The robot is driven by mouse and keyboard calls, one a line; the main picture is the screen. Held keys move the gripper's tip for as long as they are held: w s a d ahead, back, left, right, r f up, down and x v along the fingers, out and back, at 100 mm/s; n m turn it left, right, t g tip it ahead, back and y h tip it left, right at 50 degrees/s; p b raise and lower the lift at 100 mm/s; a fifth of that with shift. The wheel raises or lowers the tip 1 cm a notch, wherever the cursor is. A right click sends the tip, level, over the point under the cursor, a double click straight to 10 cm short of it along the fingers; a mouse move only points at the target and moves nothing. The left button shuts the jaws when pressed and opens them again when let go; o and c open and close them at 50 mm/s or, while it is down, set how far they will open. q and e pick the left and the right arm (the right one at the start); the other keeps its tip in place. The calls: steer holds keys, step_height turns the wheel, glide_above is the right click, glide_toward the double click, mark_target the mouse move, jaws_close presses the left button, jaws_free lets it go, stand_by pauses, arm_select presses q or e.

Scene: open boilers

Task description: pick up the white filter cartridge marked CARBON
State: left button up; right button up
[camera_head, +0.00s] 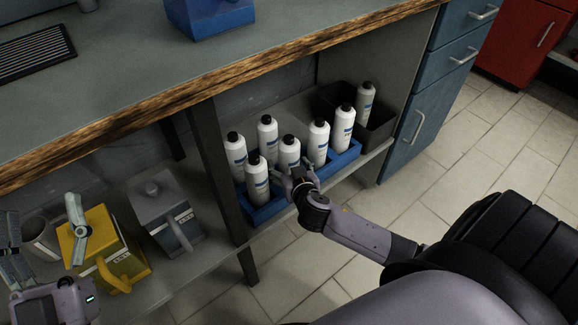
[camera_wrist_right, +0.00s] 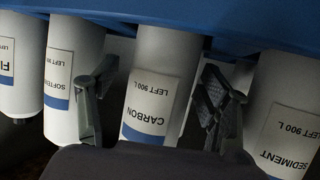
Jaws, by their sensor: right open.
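The white cartridge marked CARBON (camera_wrist_right: 155,95) is in the middle of the right wrist view, its label upside down. My right gripper (camera_wrist_right: 158,72) is open, with one finger on each side of it; I cannot tell whether either touches. In the head view the right gripper (camera_head: 296,172) is at the front of the blue crate (camera_head: 262,212), by a white black-capped cartridge (camera_head: 289,150), which seems to be the same one. My left gripper (camera_head: 42,218) is open and empty at the lower left.
Close neighbours are a cartridge marked SEDIMENT (camera_wrist_right: 285,125) and one marked SOFTENER, partly hidden (camera_wrist_right: 72,70). A black bin (camera_head: 382,128) holds another cartridge. A yellow canister (camera_head: 125,255) and a grey one (camera_head: 165,210) stand left. The wood-edged worktop (camera_head: 130,80) overhangs the shelf.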

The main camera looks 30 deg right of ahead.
steer(key=c, duration=1.5)
steer(key=shift+c, duration=0.3)
steer(key=shift+r, duration=0.2)
